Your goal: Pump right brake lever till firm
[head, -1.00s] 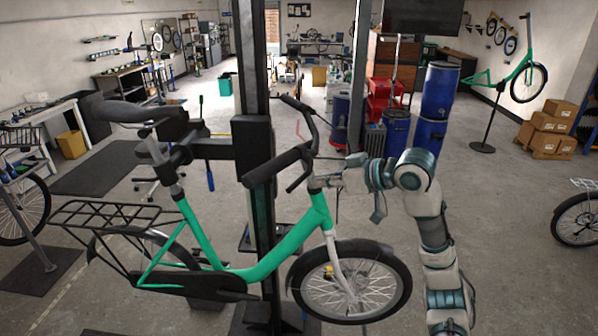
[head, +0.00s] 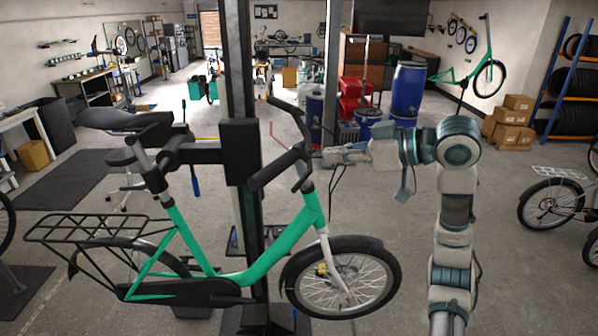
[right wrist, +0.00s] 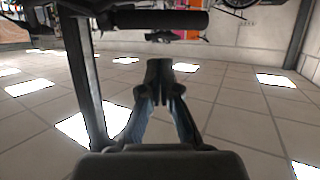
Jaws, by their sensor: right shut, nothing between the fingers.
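The green bike (head: 285,249) hangs in a repair stand, front wheel to the right. Its black near handlebar grip (head: 275,167) points towards me. The right brake lever (head: 303,174) seems to be the thin dark part just right of this grip. My right gripper (head: 328,156) is shut and empty, just right of the handlebar, fingers pointing left. In the right wrist view, the shut fingertips (right wrist: 159,66) are short of the black grip (right wrist: 160,20). A small dark part, possibly the lever, lies between them; contact cannot be told. My left gripper is not in view.
The stand's dark post (head: 240,100) rises behind the bike, its clamp arm (head: 195,152) holding the seat post. Thin cables hang by the handlebar near my right gripper. Blue drums (head: 408,92) stand farther back.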

